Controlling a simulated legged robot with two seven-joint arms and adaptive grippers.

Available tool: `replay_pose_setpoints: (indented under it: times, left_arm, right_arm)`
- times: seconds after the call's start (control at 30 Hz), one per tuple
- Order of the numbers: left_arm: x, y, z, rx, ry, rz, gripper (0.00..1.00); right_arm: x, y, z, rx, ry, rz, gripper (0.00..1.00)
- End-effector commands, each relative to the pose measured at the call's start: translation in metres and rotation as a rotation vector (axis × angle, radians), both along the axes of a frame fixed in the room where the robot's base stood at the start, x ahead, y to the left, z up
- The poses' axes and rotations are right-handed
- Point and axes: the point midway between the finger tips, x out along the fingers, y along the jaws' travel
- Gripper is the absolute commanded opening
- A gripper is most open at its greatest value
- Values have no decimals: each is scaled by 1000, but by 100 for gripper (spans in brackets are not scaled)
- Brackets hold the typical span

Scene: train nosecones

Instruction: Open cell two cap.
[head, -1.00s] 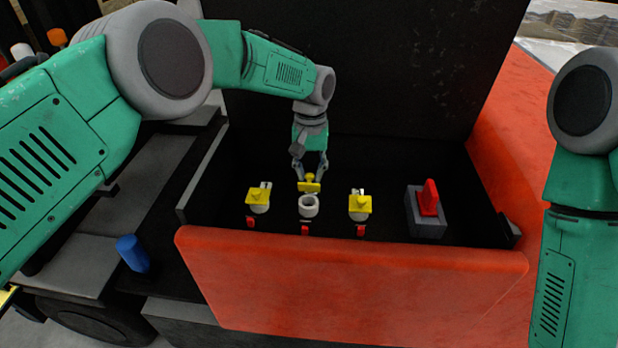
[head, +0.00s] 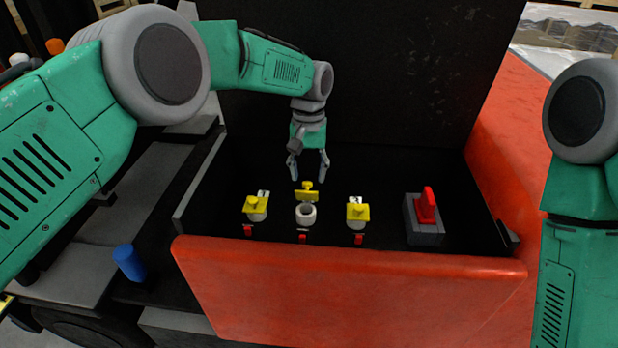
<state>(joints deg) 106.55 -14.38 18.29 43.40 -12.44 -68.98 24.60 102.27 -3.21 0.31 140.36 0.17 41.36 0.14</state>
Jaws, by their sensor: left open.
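Three cells stand in a row in the black box. The middle cell (head: 306,215) is a white ring with its mouth uncovered. Its yellow cap (head: 307,195) stands tilted up behind the ring. The left cell's yellow cap (head: 256,205) and the right cell's yellow cap (head: 357,211) lie over their cells. My left gripper (head: 308,174) is open and empty, pointing down just above and behind the raised middle cap, apparently apart from it. My right arm shows at the right edge, but its gripper is out of view.
A grey block with a red switch handle (head: 427,207) stands right of the cells. Small red tabs sit in front of each cell. The orange front panel (head: 350,290) and black back panel (head: 370,75) bound the box. A blue cylinder (head: 130,262) stands outside, left.

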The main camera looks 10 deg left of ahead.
Motion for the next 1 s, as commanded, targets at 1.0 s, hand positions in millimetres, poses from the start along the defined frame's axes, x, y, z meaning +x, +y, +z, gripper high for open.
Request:
replay_pose_setpoints:
  times: [1.0]
  left_arm:
    - [13,1,98,-17,-1,-2,29]
  right_arm:
    - [4,0,-2,1,2,0,40]
